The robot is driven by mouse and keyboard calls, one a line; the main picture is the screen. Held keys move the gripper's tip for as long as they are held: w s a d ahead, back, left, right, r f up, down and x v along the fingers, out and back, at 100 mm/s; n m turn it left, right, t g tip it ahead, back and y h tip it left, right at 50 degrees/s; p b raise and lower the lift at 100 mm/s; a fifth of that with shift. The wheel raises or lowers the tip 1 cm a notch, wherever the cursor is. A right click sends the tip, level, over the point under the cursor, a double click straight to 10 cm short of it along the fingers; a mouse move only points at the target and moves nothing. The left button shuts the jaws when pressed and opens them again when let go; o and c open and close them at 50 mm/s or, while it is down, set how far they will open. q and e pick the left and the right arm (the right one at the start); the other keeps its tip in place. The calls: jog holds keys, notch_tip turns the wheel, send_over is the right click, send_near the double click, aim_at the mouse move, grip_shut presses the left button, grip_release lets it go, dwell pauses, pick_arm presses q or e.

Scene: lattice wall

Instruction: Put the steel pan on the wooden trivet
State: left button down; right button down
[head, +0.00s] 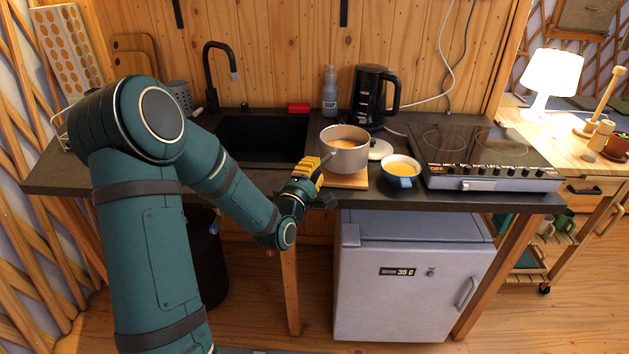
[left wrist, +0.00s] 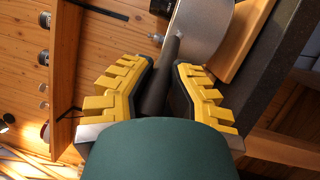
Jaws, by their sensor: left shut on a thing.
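The steel pan (head: 345,153) holds an orange-brown liquid and is at the wooden trivet (head: 346,181) on the dark counter. In the head view its base appears to be on or just above the trivet; I cannot tell whether they touch. My left gripper (head: 312,172) is shut on the pan's dark handle, at the pan's left. In the left wrist view the handle (left wrist: 172,62) runs between the yellow fingers (left wrist: 168,88) to the pan's side (left wrist: 203,28), with the trivet (left wrist: 240,40) beside it. My right gripper is not in view.
A blue bowl of orange soup (head: 400,171) stands just right of the trivet. The hob (head: 470,153) is further right. The sink (head: 262,138) is at the left. A small fridge (head: 415,280) is below.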

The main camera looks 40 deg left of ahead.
pick_arm(q)
notch_tip(320, 180, down, 2)
jog(key=shift+w+f, duration=0.1)
jog(key=shift+f, duration=0.15)
jog(key=c, duration=1)
grip_release()
jog(key=shift+f, duration=0.1)
jog(key=shift+p+v, duration=6.05)
jog(key=shift+p, duration=0.3)
